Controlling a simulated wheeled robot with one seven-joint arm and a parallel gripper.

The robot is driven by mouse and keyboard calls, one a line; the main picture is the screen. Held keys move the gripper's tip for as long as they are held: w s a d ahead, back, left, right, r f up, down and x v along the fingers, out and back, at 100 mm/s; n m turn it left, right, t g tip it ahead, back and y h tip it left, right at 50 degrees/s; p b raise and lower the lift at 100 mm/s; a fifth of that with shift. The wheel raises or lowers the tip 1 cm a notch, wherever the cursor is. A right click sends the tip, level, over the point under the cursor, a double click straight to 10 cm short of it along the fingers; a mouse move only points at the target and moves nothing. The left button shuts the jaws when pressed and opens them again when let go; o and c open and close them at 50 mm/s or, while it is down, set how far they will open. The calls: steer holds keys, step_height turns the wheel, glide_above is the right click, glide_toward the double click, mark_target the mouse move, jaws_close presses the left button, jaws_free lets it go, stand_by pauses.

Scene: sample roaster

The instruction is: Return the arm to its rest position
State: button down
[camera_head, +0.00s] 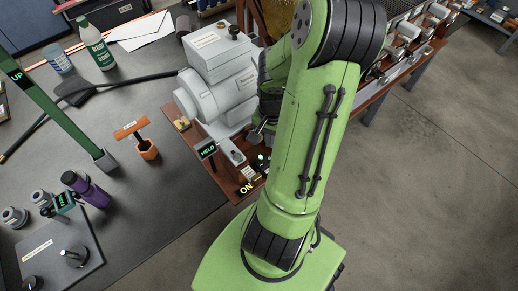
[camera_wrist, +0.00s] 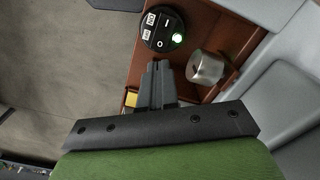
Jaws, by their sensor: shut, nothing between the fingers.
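My gripper (camera_wrist: 158,82) is shut and empty in the wrist view, its fingertips pressed together. It points toward a round black panel (camera_wrist: 161,30) with a green light, on the roaster's brown wooden base (camera_wrist: 240,35). A silver cylinder (camera_wrist: 206,67) stands to the right of the fingers; I cannot tell whether anything touches. In the head view my green arm rises from the lower middle, bends at the top and reaches down behind itself beside the grey roaster (camera_head: 212,95). The arm mostly hides my gripper there.
A display reading HELD (camera_head: 207,150) and a yellow ON sign (camera_head: 246,188) are at the roaster's front. Open floor (camera_head: 440,190) lies right.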

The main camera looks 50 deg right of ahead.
steer(key=w+a+r+n+t+h+p, duration=0.1)
steer(key=w+a+r+n+p, duration=0.15)
steer(key=a+r, duration=0.4)
steer(key=w+a+r+n+h+p, duration=0.2)
steer(key=a+r+n+p, duration=0.15)
steer(key=r, duration=0.65)
steer(key=s+a+r+n+t+y+p, duration=0.1)
steer(key=s+a+r+n+t+p, duration=0.1)
steer(key=a+r, duration=0.4)
steer(key=s+a+r+n+t+y+p, duration=0.1)
steer(key=s+a+r+n+t+y, duration=0.1)
steer(key=s+a+r+n, duration=0.2)
step_height(320, 180, up, 4)
steer(key=a+n, duration=0.2)
steer(key=shift+a+n+t+p, duration=0.3)
steer(key=shift+p, duration=0.1)
steer(key=shift+f, duration=0.1)
